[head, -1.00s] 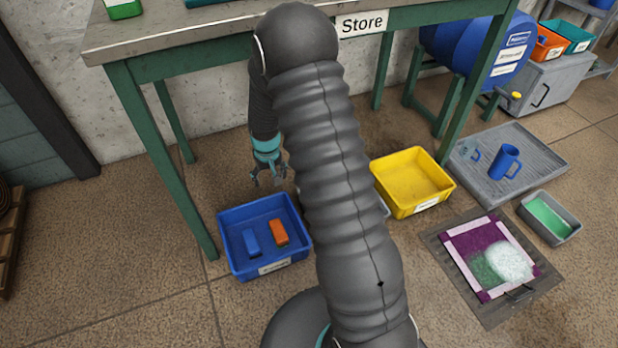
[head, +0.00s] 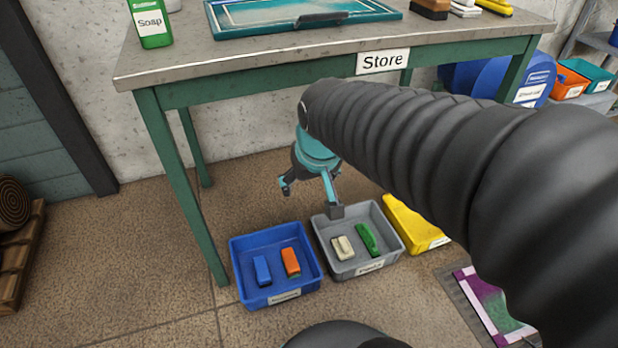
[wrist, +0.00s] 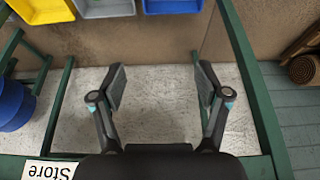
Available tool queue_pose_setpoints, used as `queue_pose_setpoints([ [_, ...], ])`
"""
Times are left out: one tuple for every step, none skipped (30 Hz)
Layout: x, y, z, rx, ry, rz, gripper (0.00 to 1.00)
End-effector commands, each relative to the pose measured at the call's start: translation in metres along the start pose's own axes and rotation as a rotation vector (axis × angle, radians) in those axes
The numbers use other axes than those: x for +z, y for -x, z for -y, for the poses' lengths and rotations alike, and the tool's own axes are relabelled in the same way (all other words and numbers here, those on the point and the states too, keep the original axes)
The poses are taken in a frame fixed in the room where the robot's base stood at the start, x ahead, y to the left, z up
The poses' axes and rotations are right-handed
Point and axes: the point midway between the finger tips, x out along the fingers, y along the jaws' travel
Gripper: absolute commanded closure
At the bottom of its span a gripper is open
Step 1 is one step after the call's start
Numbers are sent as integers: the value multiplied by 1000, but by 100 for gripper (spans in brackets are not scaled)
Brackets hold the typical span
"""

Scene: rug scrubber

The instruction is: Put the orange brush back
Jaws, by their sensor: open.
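The orange brush (head: 291,262) lies in the blue bin (head: 240,277) on the floor, at the right of a blue brush (head: 262,270). My gripper (head: 312,192) is open and empty, in the air above and behind the bins, beneath the table's front edge. The wrist view shows its two fingers (wrist: 160,92) spread apart with only wall and floor beyond them. In that view the blue bin (wrist: 172,6) shows only in part at the top edge, and no orange brush is seen there.
A grey bin (head: 330,268) with a cream and a green brush stands right of the blue bin, then a yellow bin (head: 412,228). The green-legged table marked Store (head: 383,61) stands over them, carrying a soap bottle (head: 151,25).

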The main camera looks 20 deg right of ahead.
Motion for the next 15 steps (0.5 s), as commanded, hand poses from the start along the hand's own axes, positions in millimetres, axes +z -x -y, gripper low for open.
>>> queue_pose_setpoints([
  [12,14,0,0,0,-22,25],
  [19,20,0,0,0,-30,25],
  [28,27,0,-1,0,-41,25],
  [35,32,0,-1,0,-47,25],
  [41,37,0,-1,0,-55,25],
  [49,42,0,-1,0,-63,25],
  [54,45,0,-2,0,-69,25],
  [59,48,0,-2,0,-75,25],
  [65,51,0,-2,0,-80,25],
  [69,53,0,-2,0,-84,25],
  [72,55,0,-2,0,-87,25],
  [76,56,2,-2,0,-89,25],
  [78,57,2,-2,0,-91,25],
  [80,58,2,-2,0,-93,25],
  [81,58,2,-2,0,-94,25],
])
